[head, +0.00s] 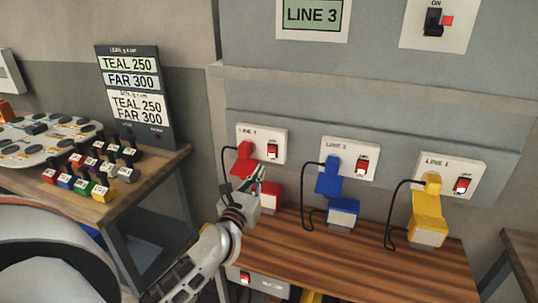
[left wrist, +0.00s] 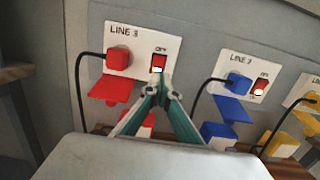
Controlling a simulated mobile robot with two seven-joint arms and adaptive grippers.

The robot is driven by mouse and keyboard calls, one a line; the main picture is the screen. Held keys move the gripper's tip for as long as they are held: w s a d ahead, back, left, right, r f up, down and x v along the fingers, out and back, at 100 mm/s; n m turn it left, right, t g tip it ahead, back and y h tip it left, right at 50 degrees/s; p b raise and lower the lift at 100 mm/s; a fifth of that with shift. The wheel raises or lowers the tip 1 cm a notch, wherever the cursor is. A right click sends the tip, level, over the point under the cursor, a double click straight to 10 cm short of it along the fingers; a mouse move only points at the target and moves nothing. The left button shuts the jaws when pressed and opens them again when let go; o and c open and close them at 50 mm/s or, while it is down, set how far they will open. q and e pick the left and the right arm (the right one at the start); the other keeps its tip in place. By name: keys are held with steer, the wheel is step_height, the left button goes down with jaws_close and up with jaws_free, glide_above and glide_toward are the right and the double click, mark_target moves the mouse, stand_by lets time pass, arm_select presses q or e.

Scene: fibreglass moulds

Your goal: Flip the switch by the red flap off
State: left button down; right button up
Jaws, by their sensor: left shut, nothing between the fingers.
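The switch by the red flap is a red rocker with a white lower end (head: 272,151) on the left wall plate. It also shows in the left wrist view (left wrist: 158,63), on the plate marked LINE 3. The red flap (head: 241,169) hangs below a red plug (head: 245,149), left of the switch; the flap also shows in the left wrist view (left wrist: 110,88). My left gripper (head: 260,174) is shut and empty, its tips just below the switch. In the left wrist view, the fingertips (left wrist: 164,80) overlap the switch's lower edge; I cannot tell whether they touch. My right gripper is out of view.
Similar plates with a blue plug (head: 333,163) and a yellow plug (head: 432,182) are to the right. Red, blue and yellow boxes stand on the wooden bench (head: 340,258). Black cables hang from the plugs. A side table (head: 150,172) holds several coloured blocks and a sign.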

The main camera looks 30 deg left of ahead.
mark_target(272, 149)
arm_select(q)
steer(key=x, duration=0.9)
steer(key=shift+p, duration=0.3)
steer(key=shift+w, duration=0.1)
